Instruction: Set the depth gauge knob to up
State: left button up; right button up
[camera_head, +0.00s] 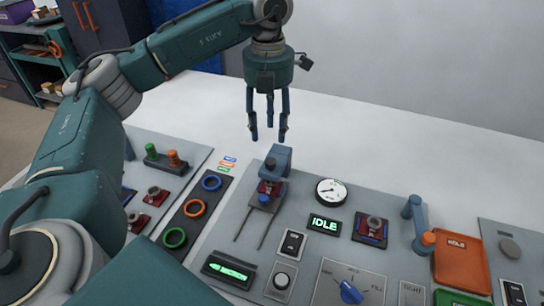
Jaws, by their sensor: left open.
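My left gripper (268,135) hangs with its fingers pointing down, apart and empty, above the back of the grey control panel. It is behind and above a small blue-grey press unit (278,160), and appears clear of it. A blue knob (264,198) sits low on the front of that unit. At the front edge a blue selector knob (350,292) sits on a grey plate with several printed positions. A small round grey knob (281,281) is left of it. No depth gauge label is readable, so I cannot tell which knob it is. My right gripper is not in view.
A dial (331,191), a green IDLE display (325,224) and a rocker switch (291,243) fill the panel's middle. The white surface behind is clear.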

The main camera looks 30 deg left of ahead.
aim_at(270, 162)
pick_arm(q)
notch_tip(270, 162, down, 10)
jog(key=shift+d+f+p, duration=0.1)
jog(key=shift+f+p, duration=0.05)
jog(key=shift+p, duration=0.85)
grip_shut()
